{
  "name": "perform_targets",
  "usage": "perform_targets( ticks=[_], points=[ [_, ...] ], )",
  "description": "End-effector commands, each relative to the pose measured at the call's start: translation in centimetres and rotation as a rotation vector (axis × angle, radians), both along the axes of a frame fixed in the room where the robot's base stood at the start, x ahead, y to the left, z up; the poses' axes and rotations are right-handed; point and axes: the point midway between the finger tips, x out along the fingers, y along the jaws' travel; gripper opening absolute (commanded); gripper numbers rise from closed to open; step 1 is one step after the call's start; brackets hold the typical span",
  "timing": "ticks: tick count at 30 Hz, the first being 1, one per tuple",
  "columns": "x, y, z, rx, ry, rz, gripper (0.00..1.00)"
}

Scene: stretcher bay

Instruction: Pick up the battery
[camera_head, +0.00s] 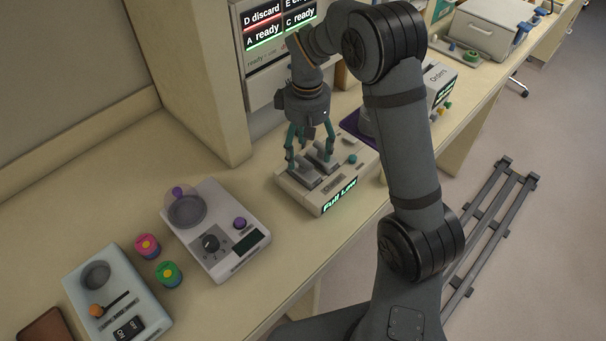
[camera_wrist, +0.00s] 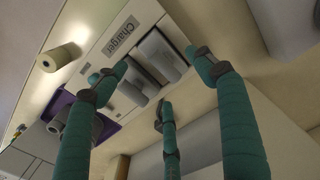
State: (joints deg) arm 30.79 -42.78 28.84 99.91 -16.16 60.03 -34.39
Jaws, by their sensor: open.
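The charger (camera_head: 335,190) is a pale box on the bench with a lit "Full Low" display at its front. Two grey battery-like blocks sit in its bays, one on the left (camera_head: 303,173) and one on the right (camera_head: 322,158). In the wrist view the same two blocks show beside the "Charger" label, one upper (camera_wrist: 162,55) and one lower (camera_wrist: 138,82). I cannot tell which is full. My gripper (camera_head: 310,156) points down over the charger, its teal fingers spread around the blocks. In the wrist view my gripper (camera_wrist: 155,78) is open, with nothing held.
A white device with a dial (camera_head: 215,230) stands left of the charger. Pink (camera_head: 147,246) and green (camera_head: 168,273) round pieces and an on/off device (camera_head: 115,295) lie farther left. A purple-based object (camera_head: 358,125) stands close behind the charger. A tall panel (camera_head: 195,70) rises behind the bench.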

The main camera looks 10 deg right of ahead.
Motion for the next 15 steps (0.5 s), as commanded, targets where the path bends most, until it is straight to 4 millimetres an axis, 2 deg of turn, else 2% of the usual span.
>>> perform_targets(
  ticks=[5,12,15],
  points=[
    [-0.1,0.0,-1.2,0.000,0.004,0.003,0.70],
    [0.1,-0.6,-4.7,-0.001,0.003,0.003,0.70],
    [0.1,-0.5,-5.4,0.001,0.000,0.003,0.70]
  ],
)
